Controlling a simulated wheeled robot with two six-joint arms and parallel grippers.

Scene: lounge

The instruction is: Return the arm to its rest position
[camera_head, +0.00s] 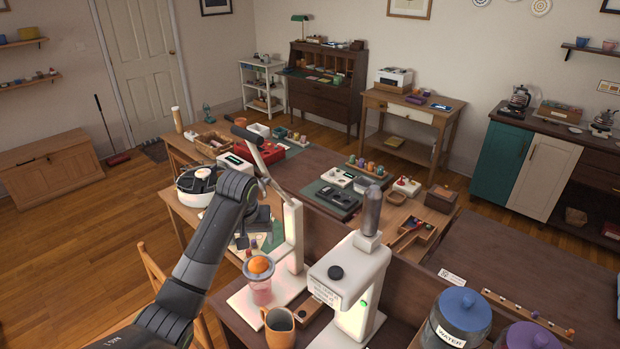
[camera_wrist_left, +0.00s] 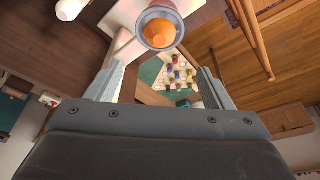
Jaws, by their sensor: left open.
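My left arm comes in from the lower left and bends at a dark joint. Its left gripper (camera_head: 258,226) hangs over the table just behind an orange (camera_head: 258,264), partly hidden by its own wrist. In the left wrist view the two fingers (camera_wrist_left: 160,82) stand wide apart with nothing between them. The orange (camera_wrist_left: 160,35) shows there beyond the fingers, resting in a grey cup-like holder on a white lever press (camera_head: 293,240). My right gripper is not in view.
A tall white machine (camera_head: 350,270) with a grey handle stands right of the press. A brown jug (camera_head: 279,328) is in front. A round white pot (camera_head: 198,185) sits left of the arm. Blue-lidded (camera_head: 462,318) and purple-lidded (camera_head: 528,337) jars stand lower right.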

